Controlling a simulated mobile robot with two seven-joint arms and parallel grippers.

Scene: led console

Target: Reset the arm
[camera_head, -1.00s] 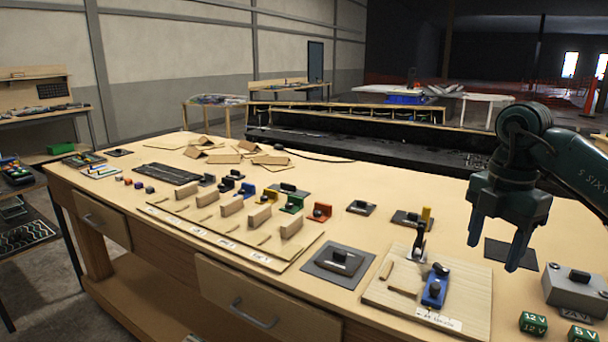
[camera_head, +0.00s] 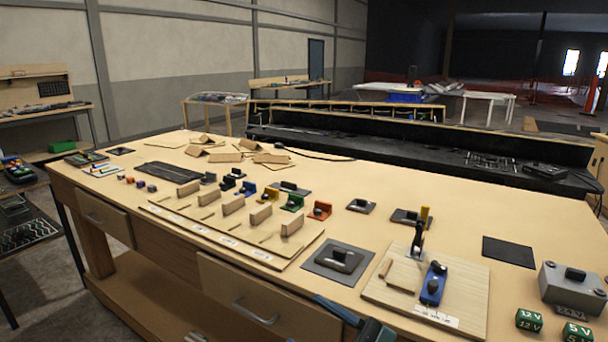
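The teal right arm and its gripper are gone from above the right side of the workbench (camera_head: 560,240). A teal and dark piece of mine (camera_head: 345,312) pokes in at the bottom edge, in front of the bench. It looks like part of my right gripper, but most of it is cut off, so its opening cannot be told. Nothing is seen held in it. My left gripper is not in view.
A wooden board (camera_head: 470,300) bears a blue switch block (camera_head: 433,285) and a black lever clamp (camera_head: 417,240). A grey box (camera_head: 572,288) and green voltage blocks (camera_head: 529,320) stand at the right. A dark pad (camera_head: 509,251) lies bare. Wooden slotted holders (camera_head: 233,205) fill the middle.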

